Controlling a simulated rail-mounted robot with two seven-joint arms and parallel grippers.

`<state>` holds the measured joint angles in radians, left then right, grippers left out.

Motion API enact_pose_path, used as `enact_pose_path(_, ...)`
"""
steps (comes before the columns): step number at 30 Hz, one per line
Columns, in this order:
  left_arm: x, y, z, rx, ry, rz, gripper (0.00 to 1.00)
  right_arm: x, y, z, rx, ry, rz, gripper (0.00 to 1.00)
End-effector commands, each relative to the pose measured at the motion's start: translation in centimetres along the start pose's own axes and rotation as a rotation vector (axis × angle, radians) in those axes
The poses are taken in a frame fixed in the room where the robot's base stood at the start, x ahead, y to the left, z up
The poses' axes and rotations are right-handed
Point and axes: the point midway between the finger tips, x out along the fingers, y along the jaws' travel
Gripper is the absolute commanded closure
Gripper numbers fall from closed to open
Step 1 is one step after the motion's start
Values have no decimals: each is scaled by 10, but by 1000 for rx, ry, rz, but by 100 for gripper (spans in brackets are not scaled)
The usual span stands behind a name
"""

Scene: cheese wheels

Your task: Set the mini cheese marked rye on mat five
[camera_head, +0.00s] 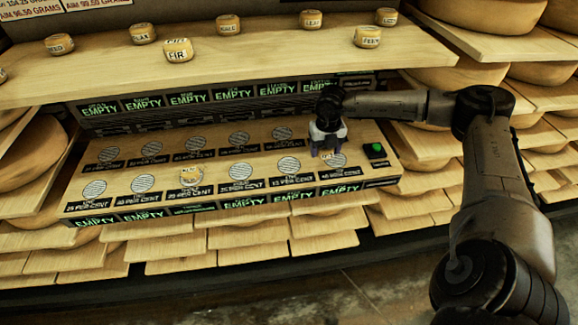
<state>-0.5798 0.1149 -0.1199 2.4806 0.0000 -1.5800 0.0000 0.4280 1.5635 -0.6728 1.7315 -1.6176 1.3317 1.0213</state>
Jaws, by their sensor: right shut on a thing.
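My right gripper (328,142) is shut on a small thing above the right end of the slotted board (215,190). The fingers hide most of what it holds, so I cannot read its marking. The board has two rows of round grey mats. The mat that seems to be five (288,165), marked 15 per cent, is bare in the front row, just left of the gripper. I see no cheese legibly marked rye. My left gripper is not in view.
Several mini cheeses stand on the upper shelf (255,60), among them one marked fir (178,50) and one that looks marked fern (367,37). A small black box with a green light (375,149) sits at the board's right end. Large cheese wheels (480,78) fill the side shelves.

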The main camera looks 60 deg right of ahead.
Motion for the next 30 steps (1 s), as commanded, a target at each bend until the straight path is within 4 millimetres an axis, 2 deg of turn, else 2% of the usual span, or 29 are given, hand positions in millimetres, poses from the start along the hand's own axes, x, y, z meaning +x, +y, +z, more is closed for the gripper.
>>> enact_pose_path(3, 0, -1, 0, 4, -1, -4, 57, -1, 1, 2, 94, -1, 2, 62)
enact_pose_path(9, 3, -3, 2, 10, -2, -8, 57, 4, 8, 7, 166, 0, 5, 62)
enact_pose_path(22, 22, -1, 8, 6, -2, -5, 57, 53, 74, 53, 173, 1, 7, 62)
enact_pose_path(30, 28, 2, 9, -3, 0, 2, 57, 68, 95, 69, 172, 0, 2, 62)
